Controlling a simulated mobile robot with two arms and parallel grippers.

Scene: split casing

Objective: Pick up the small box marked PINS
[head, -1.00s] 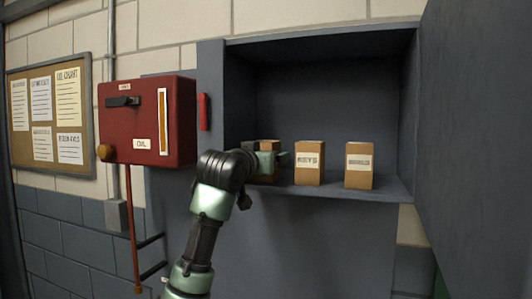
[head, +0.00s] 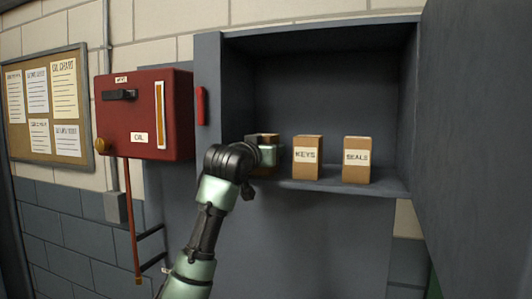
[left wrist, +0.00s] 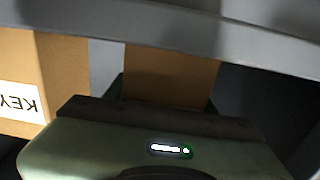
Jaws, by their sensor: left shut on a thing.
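A small brown box (head: 266,137) stands at the left end of the cabinet shelf, mostly hidden behind my left gripper (head: 268,153). Its label is not visible, so I cannot read PINS on it. My left gripper is shut on this box; in the left wrist view the brown box (left wrist: 170,75) sits between the fingers of the gripper (left wrist: 165,108). I cannot tell whether the box touches the shelf. My right gripper is not in view.
A box marked KEYS (head: 307,158) stands close on the right, and a box marked SEALS (head: 357,160) farther right, both on the shelf (head: 330,187). The open cabinet door (head: 475,130) bounds the right side. A red wall box (head: 150,115) hangs left of the cabinet.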

